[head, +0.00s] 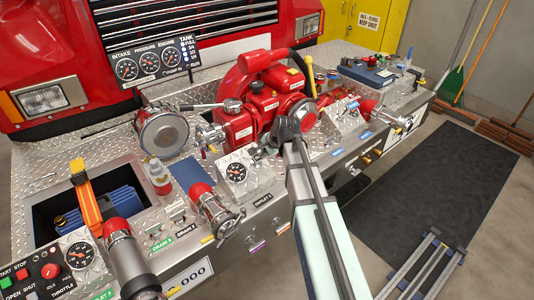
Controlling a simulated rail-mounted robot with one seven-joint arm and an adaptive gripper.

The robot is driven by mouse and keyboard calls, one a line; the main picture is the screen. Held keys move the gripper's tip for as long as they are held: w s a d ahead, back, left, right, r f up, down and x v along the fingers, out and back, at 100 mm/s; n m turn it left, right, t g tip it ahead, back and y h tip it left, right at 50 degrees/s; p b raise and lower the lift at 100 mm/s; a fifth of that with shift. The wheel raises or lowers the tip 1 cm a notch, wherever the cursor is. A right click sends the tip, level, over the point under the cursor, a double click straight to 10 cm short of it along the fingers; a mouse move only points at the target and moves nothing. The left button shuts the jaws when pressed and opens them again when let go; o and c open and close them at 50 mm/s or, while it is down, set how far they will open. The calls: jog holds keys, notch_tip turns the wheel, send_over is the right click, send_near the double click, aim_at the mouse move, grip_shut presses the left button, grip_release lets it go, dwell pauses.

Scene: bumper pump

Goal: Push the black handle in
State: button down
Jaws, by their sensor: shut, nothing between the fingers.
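My arm reaches in from the bottom of the head view. My gripper (286,128) is small and dark at its far end, in front of the red pump (262,100). It is shut with nothing in it. A lever with a black grip (188,107) sticks out to the left of the pump. A curved black and yellow handle or hose (304,72) stands at the pump's right. I cannot tell which part is the black handle of the task. My gripper and arm hide part of the panel below the pump, and contact with the pump cannot be made out.
Several gauges, capped outlets (214,212) and small pull knobs crowd the diamond-plate bumper (110,150). An orange strap (86,205) rises at the left. A metal ladder-like frame (425,265) is at the lower right.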

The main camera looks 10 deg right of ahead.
jog(key=x, duration=0.2)
jog(key=shift+w+f+b, duration=0.15)
jog(key=shift+f+b, duration=0.15)
jog(key=shift+f, duration=0.05)
jog(key=shift+r, duration=0.15)
